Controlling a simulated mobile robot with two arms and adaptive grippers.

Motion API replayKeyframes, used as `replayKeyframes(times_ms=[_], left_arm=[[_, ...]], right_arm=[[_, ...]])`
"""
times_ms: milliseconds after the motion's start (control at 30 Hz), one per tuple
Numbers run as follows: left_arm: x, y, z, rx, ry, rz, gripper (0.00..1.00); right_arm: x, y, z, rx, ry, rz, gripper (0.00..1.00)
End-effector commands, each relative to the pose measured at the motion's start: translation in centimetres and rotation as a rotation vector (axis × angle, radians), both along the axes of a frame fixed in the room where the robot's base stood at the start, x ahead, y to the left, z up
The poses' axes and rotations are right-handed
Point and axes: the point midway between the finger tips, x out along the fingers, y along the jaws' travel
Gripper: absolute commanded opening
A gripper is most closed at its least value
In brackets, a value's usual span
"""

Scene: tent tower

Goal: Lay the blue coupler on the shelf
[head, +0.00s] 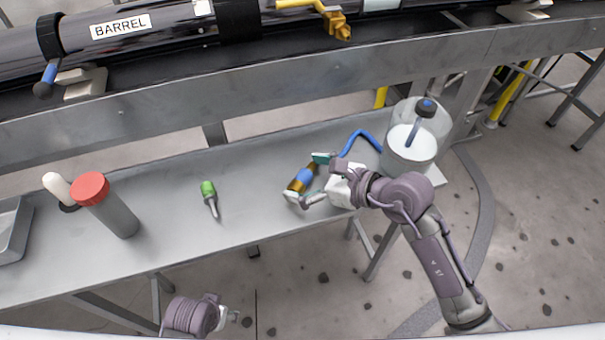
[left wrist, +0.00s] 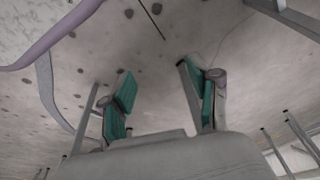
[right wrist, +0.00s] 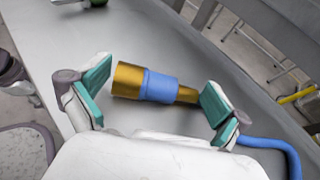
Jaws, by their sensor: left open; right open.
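The blue coupler (head: 305,176), a brass cylinder with a blue band, lies on the grey metal shelf (head: 262,203). The coupler also shows in the right wrist view (right wrist: 158,86), lying between the open fingers. My right gripper (head: 312,178) is open around the coupler, with a teal-padded finger near each end; in the right wrist view the gripper (right wrist: 156,96) shows small gaps to it. My left gripper (left wrist: 158,100) is open and empty over the floor, with nothing between its fingers. In the head view only part of the left arm shows, low at the left.
A green-handled screwdriver (head: 209,197), a grey tube with a red cap (head: 105,205) and a white-topped item (head: 58,187) stand or lie left on the shelf. A blue bent hose (head: 362,137) and a clear container (head: 409,160) are at the right. The barrel (head: 150,28) runs behind.

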Motion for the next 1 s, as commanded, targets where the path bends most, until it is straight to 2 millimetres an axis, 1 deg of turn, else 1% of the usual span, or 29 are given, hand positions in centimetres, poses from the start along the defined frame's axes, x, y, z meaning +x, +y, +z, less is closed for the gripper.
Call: replayKeyframes(times_ms=[33, 133, 300, 500, 700, 1000], left_arm=[[-0.3, 0.1, -0.4, 0.002, 0.011, 0.000, 0.61], [-0.5, 0.1, -1.2, 0.003, 0.015, -0.001, 0.61], [-0.7, 0.1, -2.0, 0.003, 0.018, -0.002, 0.61], [-0.9, 0.1, -2.4, 0.003, 0.023, -0.003, 0.61], [-0.9, 0.1, -2.4, 0.003, 0.022, -0.003, 0.61], [-0.7, 0.1, -2.3, 0.002, 0.019, -0.003, 0.61]], right_arm=[[-0.4, -1.0, 0.3, -0.006, 0.000, -0.003, 1.00], [-1.5, -2.6, 1.1, -0.008, -0.002, -0.001, 1.00], [-3.4, -5.6, 2.6, -0.007, 0.000, -0.002, 1.00], [-5.0, -8.0, 3.8, -0.006, 0.000, -0.001, 1.00], [-5.6, -8.9, 4.4, -0.003, 0.001, 0.000, 1.00], [-5.6, -8.9, 4.4, -0.002, 0.000, 0.000, 1.00]])
